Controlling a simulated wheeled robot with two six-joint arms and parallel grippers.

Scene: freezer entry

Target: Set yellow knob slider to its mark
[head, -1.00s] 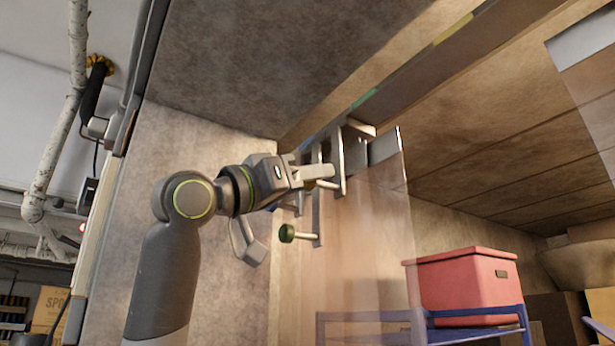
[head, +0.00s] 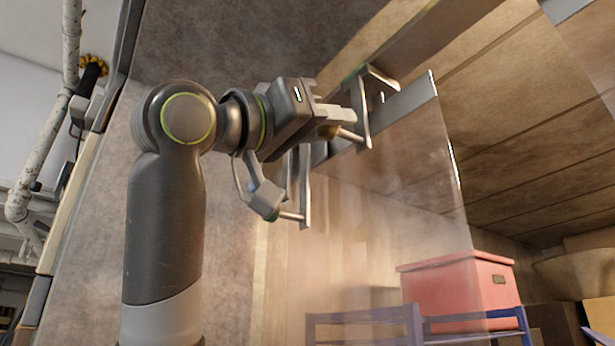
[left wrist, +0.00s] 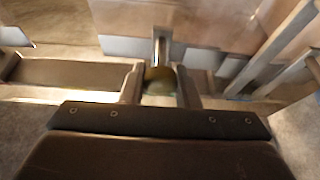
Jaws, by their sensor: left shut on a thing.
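My left gripper (head: 330,120) is shut on the yellow knob (head: 328,131), whose yellowish edge shows between the fingers below the overhead rail. In the left wrist view the knob (left wrist: 158,74) sits between the two fingertips, with its metal stem running away from me. A metal bracket (head: 361,112) joins the stem to the top of a clear hanging strip (head: 400,190). The rail (head: 425,38) slants up to the right, with a small green mark (head: 352,77) on it. A yellowish patch shows near the rail's upper end at the picture edge. My right gripper is out of view.
A red box (head: 460,285) stands on a blue rack (head: 470,322) behind the strip. Pipes (head: 45,145) run along the far left.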

